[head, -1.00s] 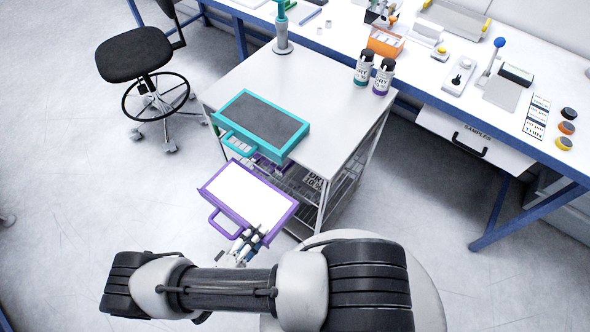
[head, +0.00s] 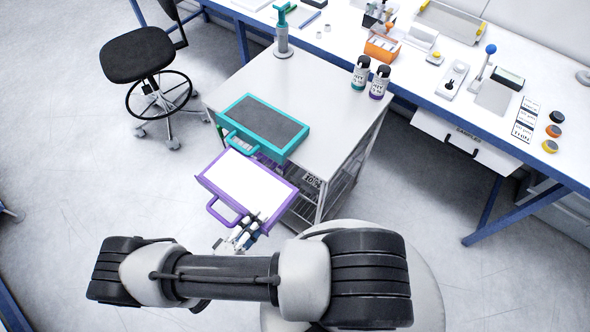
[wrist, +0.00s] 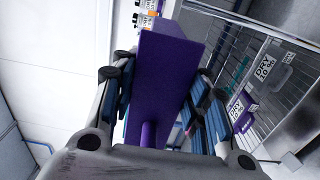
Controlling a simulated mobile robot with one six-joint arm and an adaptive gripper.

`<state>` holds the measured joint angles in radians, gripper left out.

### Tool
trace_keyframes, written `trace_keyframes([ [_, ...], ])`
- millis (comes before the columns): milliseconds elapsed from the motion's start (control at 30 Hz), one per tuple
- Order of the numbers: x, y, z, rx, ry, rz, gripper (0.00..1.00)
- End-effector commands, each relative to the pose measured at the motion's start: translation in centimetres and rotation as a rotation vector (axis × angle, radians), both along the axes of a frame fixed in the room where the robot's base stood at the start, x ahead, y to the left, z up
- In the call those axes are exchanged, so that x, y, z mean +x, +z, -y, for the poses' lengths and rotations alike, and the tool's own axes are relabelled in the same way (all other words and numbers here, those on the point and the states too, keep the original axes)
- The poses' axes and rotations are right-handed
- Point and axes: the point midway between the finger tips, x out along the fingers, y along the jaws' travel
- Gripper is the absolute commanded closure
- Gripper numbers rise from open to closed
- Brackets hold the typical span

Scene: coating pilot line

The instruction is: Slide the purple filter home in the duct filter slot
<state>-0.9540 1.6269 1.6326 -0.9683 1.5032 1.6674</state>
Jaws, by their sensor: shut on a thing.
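The purple filter (head: 252,187) is a flat purple-framed panel with a white face and a purple loop handle. In the head view it is held in front of the cart, below the teal filter in the picture. My gripper (head: 243,233) is shut on it at its lower right edge. In the wrist view the purple filter (wrist: 165,75) stands between the two fingers of my gripper (wrist: 160,98), touching or nearly touching both. I cannot make out the duct filter slot in either view.
A teal filter (head: 263,127) with a dark face lies on the white cart (head: 325,120), its handle over the front edge. Two bottles (head: 369,78) stand at the cart's right. A stool (head: 139,56) is at left; a cluttered bench (head: 470,115) runs along the back right.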

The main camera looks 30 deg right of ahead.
Motion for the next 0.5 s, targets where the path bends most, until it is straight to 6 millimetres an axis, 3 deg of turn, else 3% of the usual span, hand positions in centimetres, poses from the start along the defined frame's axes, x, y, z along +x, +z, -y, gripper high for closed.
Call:
trace_keyframes([
  [33, 0.0, 1.0, 0.0, -0.002, 0.0, 0.004, 1.0],
  [500, 0.0, 5.5, 0.0, -0.003, 0.0, 0.004, 1.0],
])
